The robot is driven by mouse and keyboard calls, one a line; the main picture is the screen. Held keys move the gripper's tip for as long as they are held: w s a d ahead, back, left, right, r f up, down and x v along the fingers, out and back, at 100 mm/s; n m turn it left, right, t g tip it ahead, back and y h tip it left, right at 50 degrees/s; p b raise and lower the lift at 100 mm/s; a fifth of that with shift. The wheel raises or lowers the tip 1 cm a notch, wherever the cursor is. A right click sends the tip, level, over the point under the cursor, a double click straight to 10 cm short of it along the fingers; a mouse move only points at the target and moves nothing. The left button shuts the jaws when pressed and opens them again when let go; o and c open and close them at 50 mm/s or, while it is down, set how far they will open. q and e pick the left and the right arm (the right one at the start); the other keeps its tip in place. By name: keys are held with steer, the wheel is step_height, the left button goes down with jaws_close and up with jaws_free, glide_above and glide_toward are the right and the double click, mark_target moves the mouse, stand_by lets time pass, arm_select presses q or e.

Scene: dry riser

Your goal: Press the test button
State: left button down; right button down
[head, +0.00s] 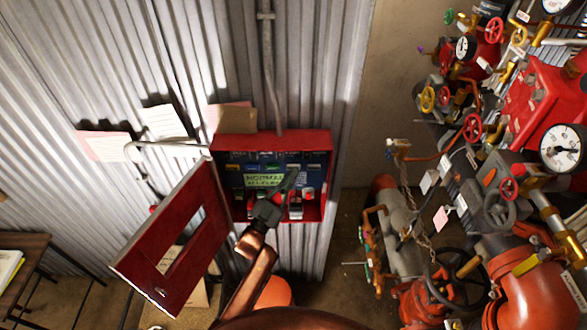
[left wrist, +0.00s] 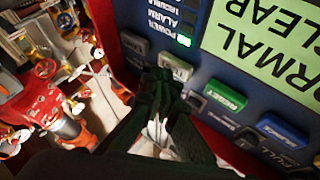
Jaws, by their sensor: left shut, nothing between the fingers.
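The red alarm panel box (head: 322,146) hangs open on the corrugated wall. Its blue face (left wrist: 215,52) carries a green display (left wrist: 270,38) reading NORMAL and CLEAR. My left gripper (head: 289,184) is shut and empty in front of the panel's lower right part. In the left wrist view its dark fingertips (left wrist: 160,84) lie at a pale whitish button (left wrist: 175,67) and partly overlap it. I cannot tell whether they touch it, and no label on it is readable. A green button marked RESET (left wrist: 225,95) and a blue button (left wrist: 282,131) sit beside it. My right gripper is out of view.
The red panel door (head: 190,245) hangs open to the left, close to my left arm. Red pipes, valves and gauges (head: 525,265) crowd the right side. A table (head: 28,250) stands at the left edge. A green lamp (left wrist: 184,40) glows beside POWER.

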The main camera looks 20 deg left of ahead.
arm_select(q)
steer(key=shift+w+a, duration=0.1)
steer(key=shift+w, duration=0.25)
stand_by(0.3)
steer(key=shift+w, duration=0.1)
stand_by(0.3)
steer(key=shift+s+d, duration=0.25)
steer(key=shift+s, duration=0.7)
steer(key=s+p, duration=0.1)
steer(key=s, duration=0.1)
steer(key=s+d+p, duration=0.1)
steer(key=s, duration=0.1)
steer(key=shift+s+d, duration=0.2)
steer(key=shift+s, duration=0.2)
